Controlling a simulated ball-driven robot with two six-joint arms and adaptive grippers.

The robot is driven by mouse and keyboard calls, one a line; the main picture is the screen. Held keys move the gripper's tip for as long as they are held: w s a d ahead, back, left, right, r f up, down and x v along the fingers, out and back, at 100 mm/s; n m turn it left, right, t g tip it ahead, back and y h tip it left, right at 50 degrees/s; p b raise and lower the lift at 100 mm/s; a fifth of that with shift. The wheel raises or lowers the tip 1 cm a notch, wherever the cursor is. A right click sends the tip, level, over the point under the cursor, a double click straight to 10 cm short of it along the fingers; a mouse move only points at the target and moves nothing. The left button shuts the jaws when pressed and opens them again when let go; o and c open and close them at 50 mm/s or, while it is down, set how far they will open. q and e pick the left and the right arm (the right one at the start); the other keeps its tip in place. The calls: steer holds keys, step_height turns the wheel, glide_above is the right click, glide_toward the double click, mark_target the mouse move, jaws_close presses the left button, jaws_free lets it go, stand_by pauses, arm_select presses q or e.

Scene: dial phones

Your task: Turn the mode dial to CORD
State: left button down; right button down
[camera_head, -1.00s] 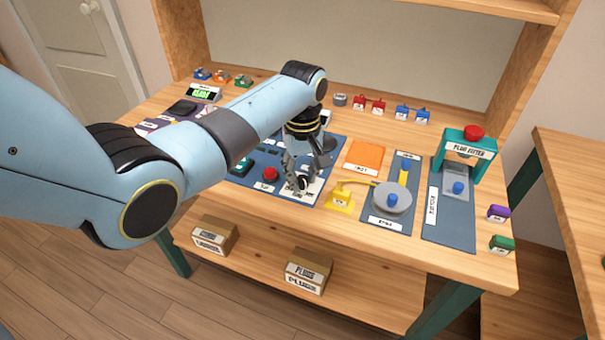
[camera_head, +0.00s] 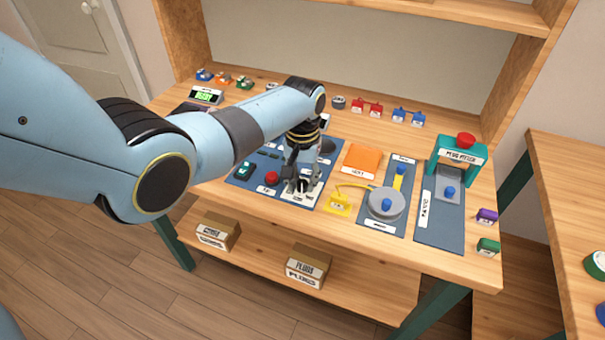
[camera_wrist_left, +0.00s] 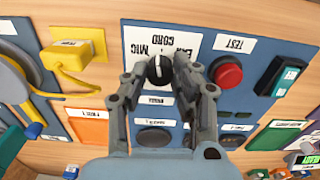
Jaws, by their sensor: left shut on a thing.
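The mode dial (camera_wrist_left: 159,72) is a small black knob with a white line on its top. It sits on a white plate (camera_wrist_left: 190,72) printed EAR, CORD and MIC. In the left wrist view the line points up, toward the side with the words; I cannot tell exactly which word it meets. My left gripper (camera_wrist_left: 160,66) is shut on the dial, one finger on each side of it. In the head view the left gripper (camera_head: 301,186) reaches down onto the plate and hides most of the dial. My right gripper is not in view.
A red button (camera_wrist_left: 228,73) and a green switch (camera_wrist_left: 278,76) sit close beside the plate. A yellow block (camera_head: 339,201) with a cord and a grey round reel (camera_head: 386,203) stand to the right. An orange pad (camera_head: 362,160) lies behind them.

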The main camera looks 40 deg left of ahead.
mark_target(302, 183)
arm_select(q)
steer(key=shift+m+p, duration=0.45)
steer(key=shift+m, duration=1.05)
steer(key=shift+w, duration=0.1)
steer(key=c, duration=1.1)
jaws_free()
steer(key=shift+o, duration=0.2)
step_height(302, 183, up, 12)
